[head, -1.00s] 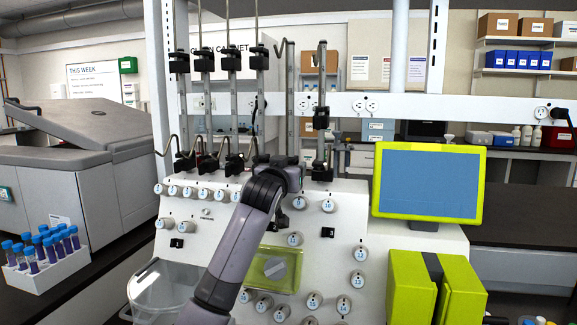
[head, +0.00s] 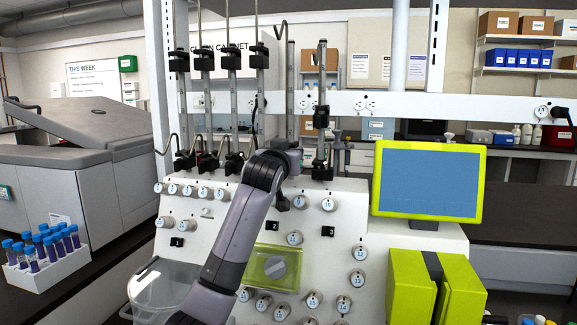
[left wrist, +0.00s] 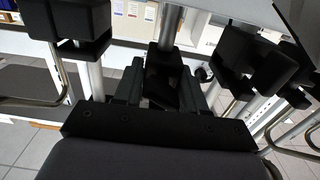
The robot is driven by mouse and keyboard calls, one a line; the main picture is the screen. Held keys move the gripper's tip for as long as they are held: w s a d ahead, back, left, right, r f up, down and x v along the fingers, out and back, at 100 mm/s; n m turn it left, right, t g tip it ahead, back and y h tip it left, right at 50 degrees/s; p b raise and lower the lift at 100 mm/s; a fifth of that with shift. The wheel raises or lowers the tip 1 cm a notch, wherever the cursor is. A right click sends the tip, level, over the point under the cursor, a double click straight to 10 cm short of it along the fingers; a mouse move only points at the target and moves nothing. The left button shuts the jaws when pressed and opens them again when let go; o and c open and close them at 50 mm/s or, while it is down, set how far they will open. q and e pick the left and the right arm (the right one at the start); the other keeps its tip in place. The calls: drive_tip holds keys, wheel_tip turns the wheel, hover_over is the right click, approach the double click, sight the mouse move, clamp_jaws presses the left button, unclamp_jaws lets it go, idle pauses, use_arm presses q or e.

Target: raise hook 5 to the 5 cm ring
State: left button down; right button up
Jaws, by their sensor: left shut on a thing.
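My left gripper (head: 289,150) is at the fifth hook pole from the left, in front of the white machine. In the left wrist view its two fingers (left wrist: 162,88) are shut on a black clamp block (left wrist: 164,72) around a metal pole. I cannot make out the 5 cm ring. My right gripper is not in view.
Neighbouring poles carry black clamps (head: 257,60) and bent hooks close on the left; another pole with a black clamp (head: 321,120) stands on the right. A yellow-green framed screen (head: 428,180) is at the right. A tube rack (head: 48,272) stands at the far left.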

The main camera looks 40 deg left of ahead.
use_arm(q)
drive_tip(key=shift+r, duration=0.9)
drive_tip(key=c, duration=0.7)
unclamp_jaws()
drive_tip(key=shift+s+d+f, duration=0.15)
drive_tip(key=shift+s+d, duration=0.1)
drive_tip(key=shift+s, duration=0.2)
drive_tip(key=shift+b+v, duration=1.05)
drive_tip(key=shift+v, duration=2.05)
